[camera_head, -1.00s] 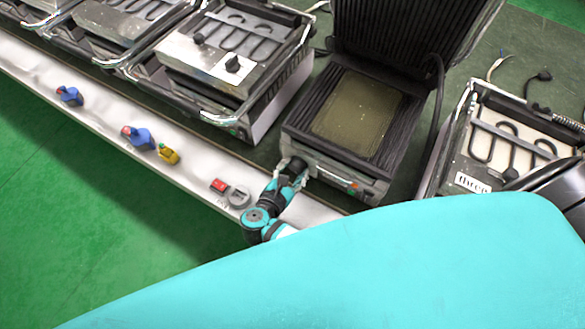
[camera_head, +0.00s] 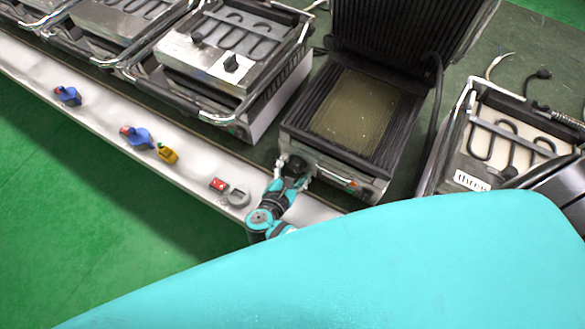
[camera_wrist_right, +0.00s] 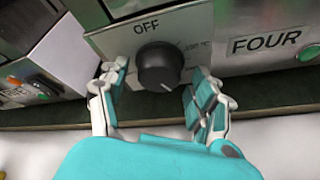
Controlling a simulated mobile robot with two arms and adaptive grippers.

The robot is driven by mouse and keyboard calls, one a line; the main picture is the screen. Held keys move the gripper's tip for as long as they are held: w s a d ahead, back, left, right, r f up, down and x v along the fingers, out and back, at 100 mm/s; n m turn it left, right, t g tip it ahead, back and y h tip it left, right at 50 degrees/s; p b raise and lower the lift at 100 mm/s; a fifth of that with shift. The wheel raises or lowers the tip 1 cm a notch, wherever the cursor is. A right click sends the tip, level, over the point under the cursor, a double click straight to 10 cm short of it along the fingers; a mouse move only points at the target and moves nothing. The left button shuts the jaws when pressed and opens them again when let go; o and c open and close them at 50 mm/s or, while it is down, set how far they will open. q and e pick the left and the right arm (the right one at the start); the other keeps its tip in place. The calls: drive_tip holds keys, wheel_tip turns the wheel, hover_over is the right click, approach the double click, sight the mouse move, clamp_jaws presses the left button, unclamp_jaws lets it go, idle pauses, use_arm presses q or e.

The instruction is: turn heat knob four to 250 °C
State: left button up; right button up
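The black heat knob (camera_wrist_right: 160,67) sits on the metal front panel of the grill labelled FOUR (camera_wrist_right: 265,42). OFF (camera_wrist_right: 147,25) is printed above it. A pale mark shows at the knob's lower edge, and a faint temperature label is to its right. In the head view the knob (camera_head: 293,165) is at the front left of the grill (camera_head: 325,170). My right gripper (camera_wrist_right: 157,88) is open, its fingers apart on the left and right of the knob, with gaps visible. It also shows in the head view (camera_head: 292,179). My left gripper is not in view.
The grill's ridged lid (camera_head: 400,35) stands open. A red block (camera_head: 218,184), a grey round item (camera_head: 238,198) and blue and yellow items lie on the pale ledge (camera_head: 95,117).

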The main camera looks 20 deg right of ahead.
drive_tip(key=v, duration=1.2)
